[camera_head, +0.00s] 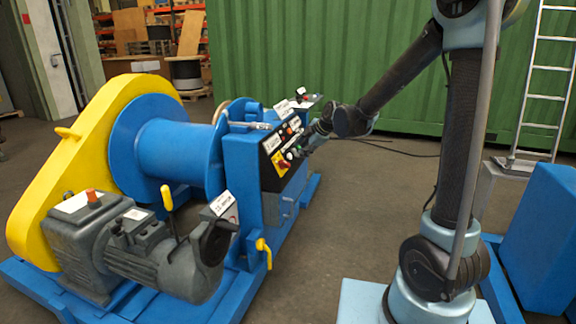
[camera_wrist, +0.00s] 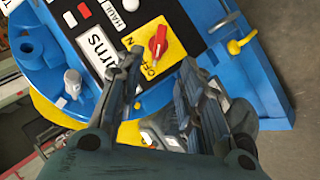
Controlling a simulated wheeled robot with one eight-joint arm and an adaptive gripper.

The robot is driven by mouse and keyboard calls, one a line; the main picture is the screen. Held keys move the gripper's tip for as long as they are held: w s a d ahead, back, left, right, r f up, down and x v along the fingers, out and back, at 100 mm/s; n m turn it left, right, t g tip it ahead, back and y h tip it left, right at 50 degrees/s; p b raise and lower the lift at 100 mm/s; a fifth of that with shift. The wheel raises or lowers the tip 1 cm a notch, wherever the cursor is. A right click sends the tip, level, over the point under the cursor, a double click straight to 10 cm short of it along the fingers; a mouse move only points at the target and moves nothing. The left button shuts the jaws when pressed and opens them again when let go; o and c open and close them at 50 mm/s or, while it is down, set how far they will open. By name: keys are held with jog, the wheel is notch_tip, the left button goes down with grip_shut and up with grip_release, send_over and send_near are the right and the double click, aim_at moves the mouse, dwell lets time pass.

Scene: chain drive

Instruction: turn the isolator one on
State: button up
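The isolator is a red rotary knob (camera_wrist: 158,42) on a yellow plate (camera_wrist: 134,44) with ON and OFF lettering, set in the black control panel. In the wrist view its handle runs roughly up and down the picture; which label it points to I cannot tell. In the head view the yellow plate (camera_head: 281,163) is at the panel's lower end. My gripper (camera_wrist: 161,62) is open and empty, its two fingers to either side of the plate's near part. The knob lies ahead between the fingertips; no contact shows. In the head view my gripper (camera_head: 308,138) is close to the panel.
The blue winch drum (camera_head: 165,150) and yellow chain guard (camera_head: 62,140) stand left of the panel. A grey motor (camera_head: 155,255) and a yellow lever (camera_head: 264,250) are below it. A blue block (camera_head: 545,225) is at the right.

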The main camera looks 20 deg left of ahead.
aim_at(287, 163)
jog(key=x, duration=1.4)
jog(key=shift+f, duration=0.1)
jog(key=shift+w, duration=0.1)
jog(key=shift+c, duration=0.2)
grip_shut()
